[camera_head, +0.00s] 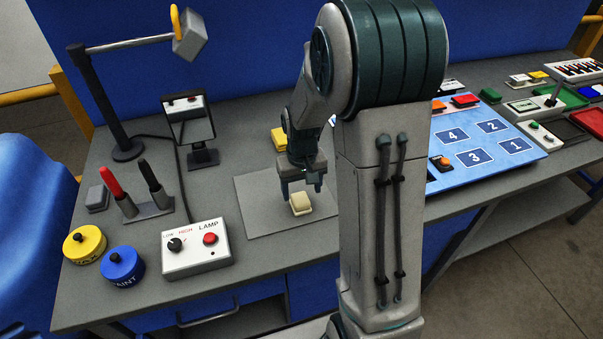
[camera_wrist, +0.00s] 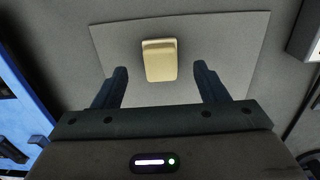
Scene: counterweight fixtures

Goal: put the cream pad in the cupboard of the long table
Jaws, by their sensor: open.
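The cream pad (camera_head: 300,203) lies on a flat grey mat (camera_head: 262,228) on the long table (camera_head: 95,298). In the wrist view the pad (camera_wrist: 160,62) sits ahead of and between my two dark fingertips, with bare mat (camera_wrist: 215,35) around it. My gripper (camera_head: 303,188) points down just above the pad, open and empty; its fingers also show in the wrist view (camera_wrist: 160,82). The fingers appear apart from the pad. Blue fronts with a handle (camera_head: 207,317) show under the tabletop at the left; I cannot tell whether they are the cupboard.
A mirror (camera_head: 192,125) and a yellow block (camera_head: 279,140) stand behind. A blue numbered board (camera_head: 485,145) lies to the right.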

